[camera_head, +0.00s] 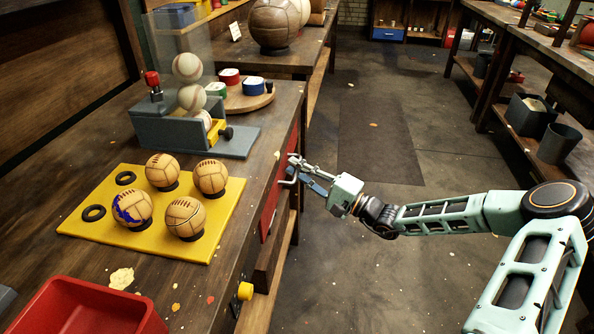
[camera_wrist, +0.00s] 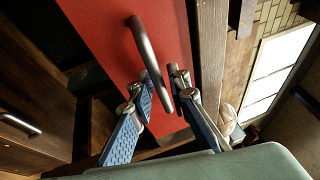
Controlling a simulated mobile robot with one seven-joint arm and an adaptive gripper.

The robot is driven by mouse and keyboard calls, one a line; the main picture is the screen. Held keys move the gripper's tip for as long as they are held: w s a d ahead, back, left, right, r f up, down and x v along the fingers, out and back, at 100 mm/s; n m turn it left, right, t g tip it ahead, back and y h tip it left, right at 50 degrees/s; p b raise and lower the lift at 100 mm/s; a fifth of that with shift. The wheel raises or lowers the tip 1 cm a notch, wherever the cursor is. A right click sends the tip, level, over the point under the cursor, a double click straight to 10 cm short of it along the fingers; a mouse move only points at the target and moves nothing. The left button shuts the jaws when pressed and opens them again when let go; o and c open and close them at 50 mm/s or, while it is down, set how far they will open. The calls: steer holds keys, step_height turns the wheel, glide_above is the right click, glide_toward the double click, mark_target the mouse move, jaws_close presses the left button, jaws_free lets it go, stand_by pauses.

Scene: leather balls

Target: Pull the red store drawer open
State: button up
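The red store drawer (camera_head: 268,205) is in the side of the near workbench; its front fills the top middle of the wrist view (camera_wrist: 105,30). A dark curved bar handle (camera_wrist: 144,42) stands out from it. The drawer front looks flush with the bench, though my arm partly hides it in the head view. My gripper (camera_wrist: 161,82) is at the handle, with its blue-padded fingers on either side of the bar. A narrow gap seems to show beside the bar, so the fingers look open around it; contact is hard to tell. In the head view my gripper (camera_head: 291,171) is at the drawer front.
On the bench are a yellow board (camera_head: 100,222) with leather balls, a grey ball dispenser (camera_head: 172,130) and a red bin (camera_head: 85,310). A yellow knob (camera_head: 245,291) juts from the bench side. The aisle floor (camera_head: 375,140) behind my gripper is clear.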

jaws_close()
steer(key=shift+d, duration=0.1)
stand_by(0.3)
steer(key=s+d, duration=0.2)
steer(key=d, duration=1)
steer(key=s+d, duration=0.3)
steer(key=d, duration=1)
jaws_free()
steer(key=v, duration=1.2)
